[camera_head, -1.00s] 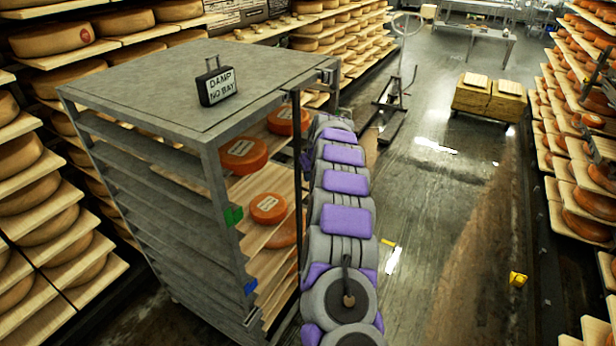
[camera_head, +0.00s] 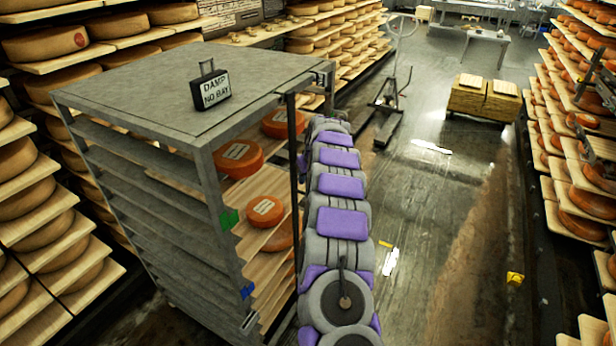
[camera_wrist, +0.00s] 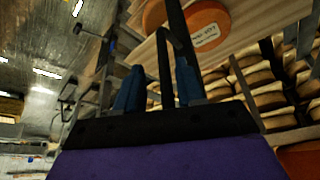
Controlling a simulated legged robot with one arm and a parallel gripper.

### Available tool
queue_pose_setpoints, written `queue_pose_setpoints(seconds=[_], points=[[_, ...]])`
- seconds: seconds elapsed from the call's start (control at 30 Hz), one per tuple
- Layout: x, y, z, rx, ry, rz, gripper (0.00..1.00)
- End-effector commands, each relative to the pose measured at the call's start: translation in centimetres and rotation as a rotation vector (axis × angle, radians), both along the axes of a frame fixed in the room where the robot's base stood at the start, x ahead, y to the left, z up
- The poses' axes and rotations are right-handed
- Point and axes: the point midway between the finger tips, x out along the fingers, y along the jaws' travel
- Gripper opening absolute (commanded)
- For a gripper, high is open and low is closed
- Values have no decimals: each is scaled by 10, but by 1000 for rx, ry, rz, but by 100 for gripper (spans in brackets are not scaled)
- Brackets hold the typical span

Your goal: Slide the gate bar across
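The gate bar (camera_head: 292,190) is a dark upright bar at the open front of the grey rack (camera_head: 130,85), near its right side. Orange cheese wheels on boards show behind it. My arm runs alongside it, and my gripper is hidden at the arm's far end in the head view. In the wrist view my gripper (camera_wrist: 158,88) has its two blue fingers apart. A dark upright piece, seemingly the bar's handle (camera_wrist: 164,65), stands between them, with a dark bar (camera_wrist: 177,22) beside it. I cannot tell whether the fingers touch it.
A "DAMP NO BAY" sign (camera_head: 211,88) stands on the rack top. Shelves of cheese line both sides. A metal-framed stand (camera_head: 390,105) and a yellow crate (camera_head: 484,98) are farther back. The wet floor (camera_head: 440,200) right of my arm is mostly open.

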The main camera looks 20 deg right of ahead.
Motion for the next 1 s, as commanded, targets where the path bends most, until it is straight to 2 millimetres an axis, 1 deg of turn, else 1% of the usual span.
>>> queue_pose_setpoints(seconds=[0.13,0.27,0.7,0.9,1.0], points=[[-4,0,13,0,-3,1,38],[-11,-1,32,-1,-5,1,38],[-47,-6,119,1,-3,-1,38],[-59,-7,146,1,0,-1,38],[-62,-7,154,2,0,0,38]])
